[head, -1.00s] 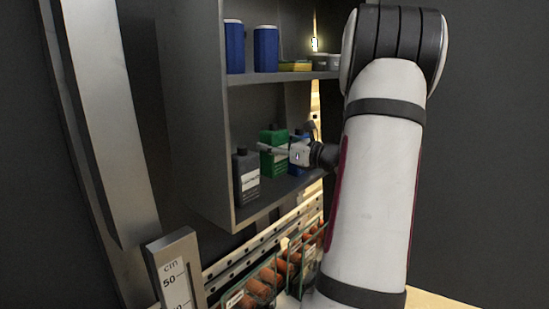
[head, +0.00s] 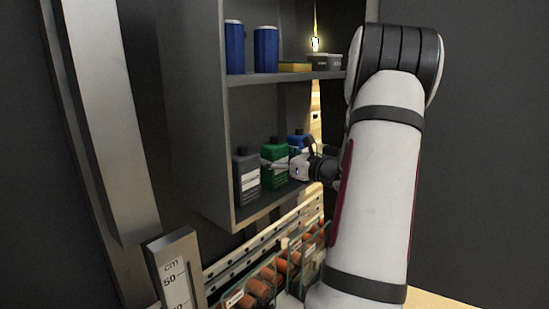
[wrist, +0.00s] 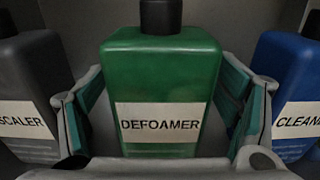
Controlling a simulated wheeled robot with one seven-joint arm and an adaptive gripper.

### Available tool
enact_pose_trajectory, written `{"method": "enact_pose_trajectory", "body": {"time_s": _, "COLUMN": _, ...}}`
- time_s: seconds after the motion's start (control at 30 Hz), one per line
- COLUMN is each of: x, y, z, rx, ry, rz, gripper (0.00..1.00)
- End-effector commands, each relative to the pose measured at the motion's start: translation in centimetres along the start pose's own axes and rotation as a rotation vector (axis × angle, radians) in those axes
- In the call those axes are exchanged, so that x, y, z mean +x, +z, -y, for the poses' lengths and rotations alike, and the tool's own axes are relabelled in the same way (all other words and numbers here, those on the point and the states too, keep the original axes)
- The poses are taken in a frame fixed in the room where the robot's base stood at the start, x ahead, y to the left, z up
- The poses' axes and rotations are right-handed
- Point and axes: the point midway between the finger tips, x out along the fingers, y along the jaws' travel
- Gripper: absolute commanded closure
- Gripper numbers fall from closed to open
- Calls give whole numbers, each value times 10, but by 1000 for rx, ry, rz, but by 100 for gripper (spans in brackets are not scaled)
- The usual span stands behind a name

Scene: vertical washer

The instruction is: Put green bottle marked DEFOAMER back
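The green DEFOAMER bottle (head: 274,166) stands upright on the lower shelf (head: 262,207) of the grey cabinet, between a grey bottle and a blue one. In the wrist view the green bottle (wrist: 160,75) faces me, its label readable and its black cap cut by the top edge. My gripper (wrist: 162,112) is open around it, one finger on each side. Narrow gaps show between the finger pads and the bottle's sides. In the head view my gripper (head: 283,164) reaches in from the right and partly covers the bottle.
The grey descaler bottle (head: 246,178) stands close on the left, the blue cleaner bottle (wrist: 288,85) close on the right. Blue containers (head: 265,50) and a yellow sponge (head: 294,67) sit on the upper shelf. The cabinet's left wall (head: 195,120) bounds the shelves.

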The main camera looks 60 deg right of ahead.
Motion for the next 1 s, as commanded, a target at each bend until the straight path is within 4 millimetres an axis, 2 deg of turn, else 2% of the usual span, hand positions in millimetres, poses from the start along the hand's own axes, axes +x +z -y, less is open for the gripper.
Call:
{"method": "enact_pose_trajectory", "body": {"time_s": 0.27, "x": -5, "y": 3, "z": 1, "rx": 0, "ry": -2, "rz": -1, "gripper": 18}}
{"method": "enact_pose_trajectory", "body": {"time_s": 0.37, "x": -19, "y": 2, "z": 1, "rx": 0, "ry": -4, "rz": -1, "gripper": 18}}
{"method": "enact_pose_trajectory", "body": {"time_s": 0.73, "x": -93, "y": 2, "z": 0, "rx": 0, "ry": -3, "rz": 0, "gripper": 18}}
{"method": "enact_pose_trajectory", "body": {"time_s": 0.9, "x": -113, "y": 2, "z": 1, "rx": 0, "ry": -2, "rz": 0, "gripper": 18}}
{"method": "enact_pose_trajectory", "body": {"time_s": 1.0, "x": -118, "y": 3, "z": 0, "rx": 0, "ry": 0, "rz": 0, "gripper": 18}}
